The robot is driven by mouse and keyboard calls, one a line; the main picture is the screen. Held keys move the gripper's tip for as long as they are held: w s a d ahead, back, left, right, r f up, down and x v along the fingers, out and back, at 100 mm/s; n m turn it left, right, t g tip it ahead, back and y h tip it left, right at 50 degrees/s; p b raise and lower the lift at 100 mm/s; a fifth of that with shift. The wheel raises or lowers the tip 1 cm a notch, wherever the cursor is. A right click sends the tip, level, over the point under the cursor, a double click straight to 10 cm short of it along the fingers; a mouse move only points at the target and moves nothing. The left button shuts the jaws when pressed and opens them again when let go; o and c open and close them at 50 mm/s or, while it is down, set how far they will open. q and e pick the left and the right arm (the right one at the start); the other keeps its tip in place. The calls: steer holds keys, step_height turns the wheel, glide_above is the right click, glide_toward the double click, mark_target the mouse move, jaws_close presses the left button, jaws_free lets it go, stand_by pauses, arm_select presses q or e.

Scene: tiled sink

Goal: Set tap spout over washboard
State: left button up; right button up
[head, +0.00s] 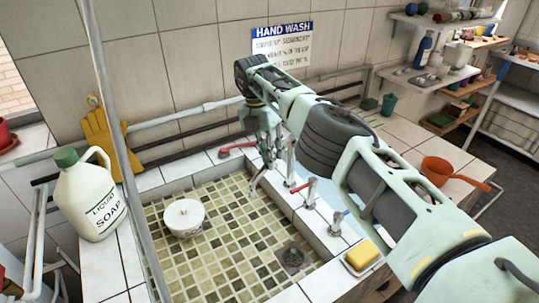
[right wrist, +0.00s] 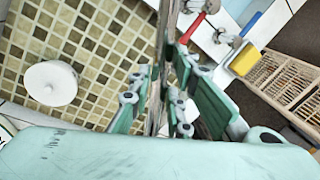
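The metal tap spout (head: 257,178) reaches over the tiled sink (head: 222,228) from its back right side. My right gripper (head: 266,150) is at the spout, coming in from the right. In the right wrist view its fingers (right wrist: 164,85) lie on both sides of a thin metal pipe (right wrist: 164,40), seemingly the spout. Whether they touch it, I cannot tell. I cannot make out a washboard with certainty. My left gripper is out of view.
A yellow sponge (head: 362,254) lies in a dish there. A soap jug (head: 88,200) stands on the left ledge. An orange dipper (head: 438,170) is at right. The sink floor is mostly clear.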

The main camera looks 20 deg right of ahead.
steer(key=o, duration=0.4)
steer(key=shift+s+d, duration=0.1)
steer(key=shift+s, duration=0.05)
